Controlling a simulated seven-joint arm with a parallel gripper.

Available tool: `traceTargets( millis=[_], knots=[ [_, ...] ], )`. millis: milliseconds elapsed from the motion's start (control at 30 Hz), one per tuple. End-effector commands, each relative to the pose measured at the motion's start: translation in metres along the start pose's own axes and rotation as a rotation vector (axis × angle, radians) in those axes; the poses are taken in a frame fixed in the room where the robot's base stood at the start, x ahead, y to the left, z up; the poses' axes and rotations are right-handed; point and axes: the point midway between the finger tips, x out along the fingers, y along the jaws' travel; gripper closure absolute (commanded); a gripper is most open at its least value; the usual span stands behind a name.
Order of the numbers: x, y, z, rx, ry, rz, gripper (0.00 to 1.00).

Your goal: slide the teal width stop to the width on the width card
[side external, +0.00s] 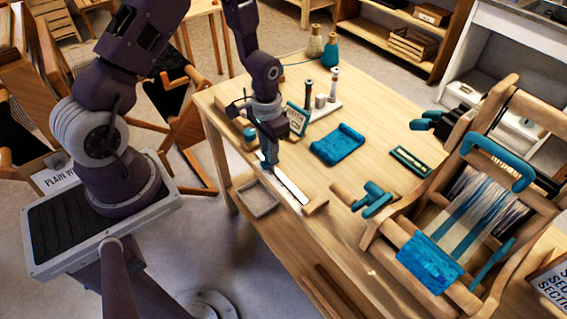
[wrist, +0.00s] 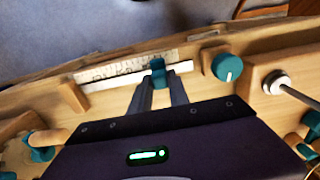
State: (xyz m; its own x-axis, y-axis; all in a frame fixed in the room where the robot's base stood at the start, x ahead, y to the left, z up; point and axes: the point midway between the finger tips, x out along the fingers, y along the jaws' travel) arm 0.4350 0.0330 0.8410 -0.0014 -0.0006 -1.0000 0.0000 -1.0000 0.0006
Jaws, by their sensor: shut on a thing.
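The teal width stop (wrist: 158,70) sits on a white rail (wrist: 125,80) beside a printed scale (wrist: 110,67) in the wrist view. My gripper (wrist: 158,90) is shut on the stop, with a finger on each side of it. In the side external view my gripper (side external: 268,165) points down at the far-left end of the white rail (side external: 290,186), and its fingers mostly hide the stop. The width card (side external: 297,118), white with a teal edge, stands tilted behind the gripper; its number is too small to read surely. The scale marks are blurred.
A teal knob (wrist: 227,64) is right of the stop in the wrist view. A wooden block (side external: 316,206) ends the rail. A grey tray (side external: 258,198) is beside the table edge. A folded teal cloth (side external: 337,144) and a loom (side external: 470,215) stand right.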

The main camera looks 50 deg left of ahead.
Motion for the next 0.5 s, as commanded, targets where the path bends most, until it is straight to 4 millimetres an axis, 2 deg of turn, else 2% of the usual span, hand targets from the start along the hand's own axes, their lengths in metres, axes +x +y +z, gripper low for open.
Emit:
traceTargets(
  millis=[100, 367, 400, 500],
  knots=[
    [-0.0006, -0.0089, -0.0009, -0.002, 0.004, -0.001, 1.0],
    [-0.0006, -0.0095, -0.0009, -0.001, 0.004, -0.002, 1.0],
    [-0.0006, -0.0094, -0.0009, -0.001, 0.004, -0.002, 0.77],
    [-0.0005, -0.0091, -0.0008, -0.001, 0.003, -0.001, 0.57]
  ],
)
